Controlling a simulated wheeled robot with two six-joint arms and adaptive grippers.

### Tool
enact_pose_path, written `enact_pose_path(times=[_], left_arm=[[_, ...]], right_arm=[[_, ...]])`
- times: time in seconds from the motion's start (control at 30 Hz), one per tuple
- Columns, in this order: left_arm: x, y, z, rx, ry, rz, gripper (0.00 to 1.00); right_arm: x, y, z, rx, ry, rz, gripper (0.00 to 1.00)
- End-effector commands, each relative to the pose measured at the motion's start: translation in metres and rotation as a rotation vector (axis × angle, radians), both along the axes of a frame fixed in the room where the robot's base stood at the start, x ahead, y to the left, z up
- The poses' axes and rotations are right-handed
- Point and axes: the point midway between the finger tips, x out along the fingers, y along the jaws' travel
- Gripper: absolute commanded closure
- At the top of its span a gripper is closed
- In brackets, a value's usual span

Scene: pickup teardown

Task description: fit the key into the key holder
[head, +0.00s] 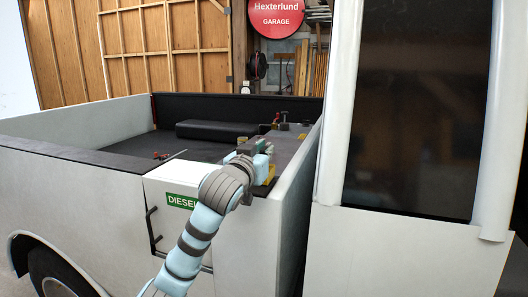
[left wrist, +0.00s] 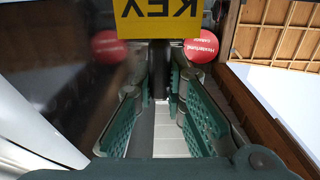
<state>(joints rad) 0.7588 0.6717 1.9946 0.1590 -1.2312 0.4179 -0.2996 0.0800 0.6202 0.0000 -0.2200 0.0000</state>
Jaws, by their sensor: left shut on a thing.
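My left gripper (head: 262,147) is over the near right corner of the truck bed, beside the cab. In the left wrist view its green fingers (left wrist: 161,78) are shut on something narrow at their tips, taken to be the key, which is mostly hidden. A yellow plate reading KEY (left wrist: 160,18), upside down in that view, shows just past the fingertips. I cannot tell whether the plate belongs to the key or to the key holder. In the head view a small yellow piece (head: 271,174) shows just below the gripper. My right gripper is not in view.
A black block (head: 214,130) and a red-handled tool (head: 162,156) lie in the bed. The cab (head: 410,235) closes off the right.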

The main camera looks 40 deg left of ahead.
Motion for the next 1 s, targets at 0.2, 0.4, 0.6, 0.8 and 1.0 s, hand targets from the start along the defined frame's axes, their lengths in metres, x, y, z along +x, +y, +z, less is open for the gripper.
enact_pose_path(times=[0.2,0.4,0.6,0.8,1.0], left_arm=[[0.000,0.000,0.000,0.000,0.000,0.000,0.65],[0.000,0.000,0.000,0.000,0.000,0.000,0.65],[-0.022,-0.007,0.000,0.005,0.001,0.000,0.65],[-0.061,-0.021,0.000,0.005,0.000,0.000,0.65],[-0.071,-0.025,0.000,0.000,0.001,0.000,0.65]], right_arm=[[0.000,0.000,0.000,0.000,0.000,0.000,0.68],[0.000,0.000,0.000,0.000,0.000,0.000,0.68],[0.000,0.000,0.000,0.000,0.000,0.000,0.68],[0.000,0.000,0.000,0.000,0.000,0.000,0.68],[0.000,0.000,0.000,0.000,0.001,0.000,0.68]])
